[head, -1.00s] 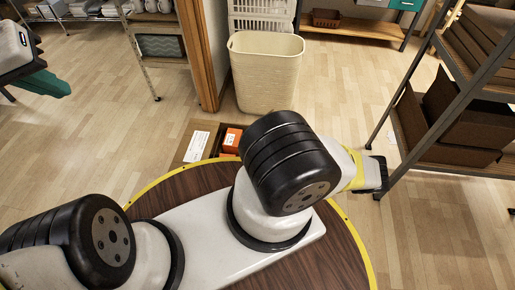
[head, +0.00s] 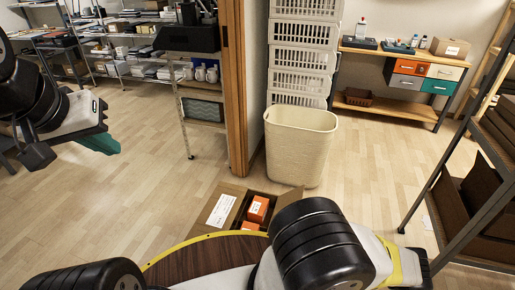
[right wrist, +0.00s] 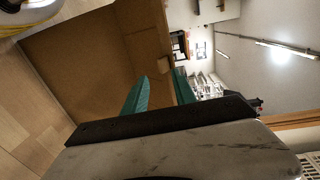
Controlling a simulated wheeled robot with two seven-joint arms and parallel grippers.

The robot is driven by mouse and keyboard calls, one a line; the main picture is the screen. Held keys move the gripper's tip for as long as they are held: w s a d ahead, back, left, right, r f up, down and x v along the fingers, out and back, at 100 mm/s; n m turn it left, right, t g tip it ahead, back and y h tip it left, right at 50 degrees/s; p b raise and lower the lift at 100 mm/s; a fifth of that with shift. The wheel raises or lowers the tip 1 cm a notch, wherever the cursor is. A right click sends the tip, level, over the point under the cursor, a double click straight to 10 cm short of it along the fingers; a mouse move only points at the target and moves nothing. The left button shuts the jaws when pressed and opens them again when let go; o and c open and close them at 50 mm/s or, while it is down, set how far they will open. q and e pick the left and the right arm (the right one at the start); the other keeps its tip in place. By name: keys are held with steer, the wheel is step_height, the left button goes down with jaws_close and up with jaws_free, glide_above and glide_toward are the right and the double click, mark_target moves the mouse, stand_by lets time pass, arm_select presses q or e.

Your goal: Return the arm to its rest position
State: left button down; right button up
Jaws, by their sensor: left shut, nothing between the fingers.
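My left arm comes in at the left of the head view, raised above the floor. Its gripper (head: 100,144) has teal fingers that are together, with nothing held. My right arm crosses the bottom of the head view over the round, yellow-edged wooden top, and its fingers are not clear there. In the right wrist view, the right gripper (right wrist: 160,90) shows two teal fingers apart, with a brown surface seen between them and nothing held.
An open carton (head: 218,212) with orange boxes lies ahead, by a cream bin (head: 300,146). A metal rack (head: 455,168) stands at the right. White mugs (head: 212,75) and a dark machine (head: 188,38) are on shelving at the back left. Floor at left is clear.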

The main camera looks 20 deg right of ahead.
steer(key=w+d+r+n+g+h, duration=0.1)
steer(key=w+d+r+n+g, duration=0.2)
steer(key=w+r, duration=0.45)
steer(key=w+d+r+n+g+h, duration=0.1)
steer(key=w+d+r+n+g, duration=0.2)
steer(key=r+g, duration=0.5)
steer(key=w+a+r+h, duration=0.2)
steer(key=w+r, duration=0.1)
steer(key=r, duration=0.5)
steer(key=w+a+r+h, duration=0.2)
steer(key=w+r, duration=0.1)
steer(key=r, duration=0.5)
steer(key=w+a+r+h, duration=0.1)
steer(key=w+a+r, duration=0.15)
steer(key=r, duration=0.55)
steer(key=s+a+r+n+t+h, duration=0.1)
steer(key=a+r+h, duration=0.1)
steer(key=a+r, duration=0.5)
steer(key=s+a+r+n+t+h, duration=0.1)
steer(key=s+a+r+h, duration=0.2)
steer(key=r, duration=0.9)
steer(key=s+a+r+t, duration=0.5)
steer(key=s+a+r, duration=0.4)
steer(key=s+a, duration=0.2)
steer(key=shift+s+a+m+t, duration=0.15)
steer(key=shift+s+m+t, duration=0.15)
steer(key=shift+s, duration=0.75)
